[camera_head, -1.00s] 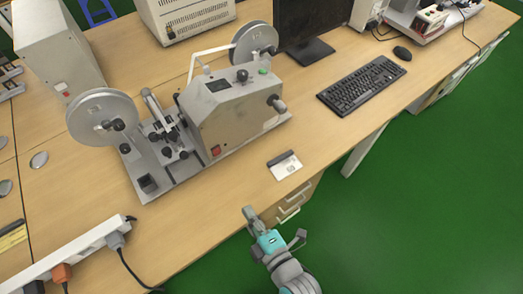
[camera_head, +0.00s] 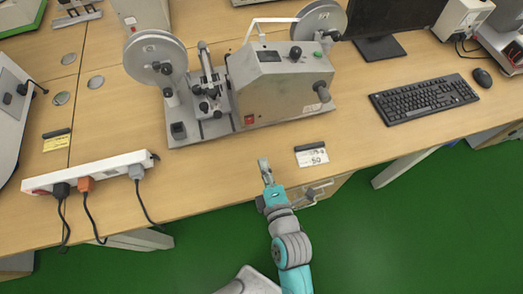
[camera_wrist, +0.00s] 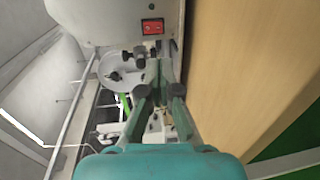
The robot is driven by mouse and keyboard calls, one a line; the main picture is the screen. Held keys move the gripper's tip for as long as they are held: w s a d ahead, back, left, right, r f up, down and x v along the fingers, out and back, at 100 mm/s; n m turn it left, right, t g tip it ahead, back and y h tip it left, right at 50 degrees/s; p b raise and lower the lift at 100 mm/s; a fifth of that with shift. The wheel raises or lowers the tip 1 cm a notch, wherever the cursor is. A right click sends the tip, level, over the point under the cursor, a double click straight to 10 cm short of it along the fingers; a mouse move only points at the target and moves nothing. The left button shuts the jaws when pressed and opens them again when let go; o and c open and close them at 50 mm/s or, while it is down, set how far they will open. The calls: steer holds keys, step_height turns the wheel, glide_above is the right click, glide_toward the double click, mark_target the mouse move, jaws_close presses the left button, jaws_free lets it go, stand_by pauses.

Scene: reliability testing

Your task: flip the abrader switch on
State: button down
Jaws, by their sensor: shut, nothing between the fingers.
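The abrader (camera_head: 278,92) is a grey-beige machine with two round reels, standing on the wooden table. Its small red switch (camera_head: 249,119) is low on the left end of its housing. In the wrist view the red rocker switch (camera_wrist: 152,26) is near the top, above my fingers. My gripper (camera_head: 265,170) is over the table's front edge, in front of and below the switch in the head view, apart from the machine. In the wrist view my gripper (camera_wrist: 158,85) has its fingers together with nothing between them. The rocker's position is too small to tell.
A white power strip (camera_head: 90,172) with plugs and cables lies at the left front. A label card (camera_head: 312,156) lies right of my gripper. A keyboard (camera_head: 424,98) and mouse (camera_head: 482,77) are to the right.

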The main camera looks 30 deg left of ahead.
mark_target(250, 124)
steer(key=x, duration=1.3)
